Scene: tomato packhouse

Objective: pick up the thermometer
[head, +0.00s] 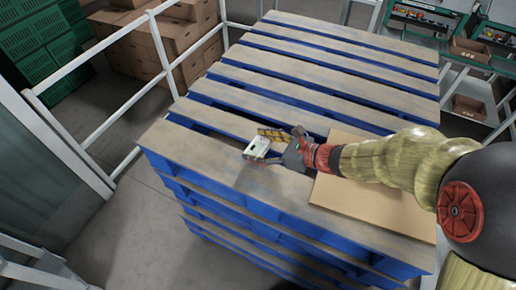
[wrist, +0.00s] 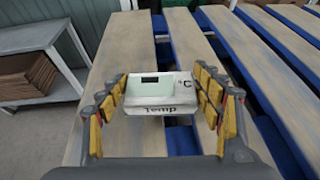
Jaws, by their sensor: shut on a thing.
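The thermometer is a small pale box with a dark display window and the markings "temp" and "°C". In the wrist view the thermometer (wrist: 158,95) sits between the two yellow-padded fingers of my gripper (wrist: 160,100), which are shut on it. In the head view the thermometer (head: 257,148) is at the left end of my gripper (head: 268,146), over the near boards of the pallet stack. I cannot tell whether it touches the boards. One yellow-padded finger shows behind it; the other is mostly hidden.
The blue pallet stack (head: 300,75) has wooden top boards with open gaps. A flat cardboard sheet (head: 365,205) lies on it under my arm. White railings (head: 160,50) stand left, with cardboard boxes (head: 180,40) and green crates (head: 40,45) beyond. The far boards are clear.

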